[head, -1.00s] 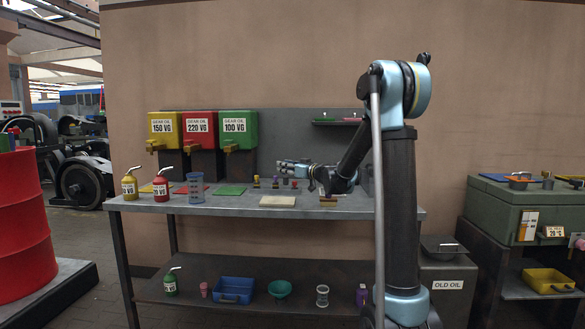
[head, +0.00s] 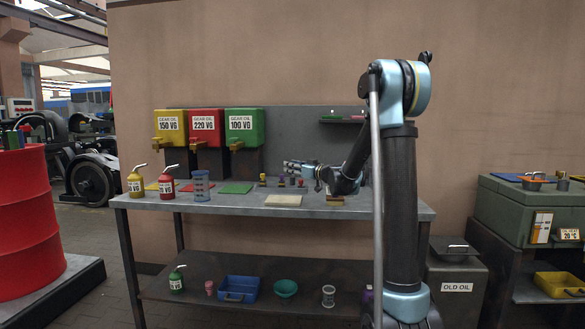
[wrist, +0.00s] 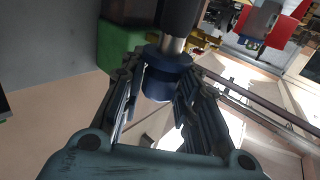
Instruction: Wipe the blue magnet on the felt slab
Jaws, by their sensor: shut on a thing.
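My gripper (wrist: 158,98) is shut on the blue magnet (wrist: 165,72), which has a dark handle and shows between the fingers in the wrist view. In the head view my gripper (head: 298,167) points left, above the back of the bench, over a row of small knobbed pieces. The magnet is too small to make out there. The felt slab (head: 283,200) is a pale cream block lying flat on the bench near its front edge. My gripper is behind and above it, apart from it.
A brown-based piece (head: 335,200) stands right of the slab.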

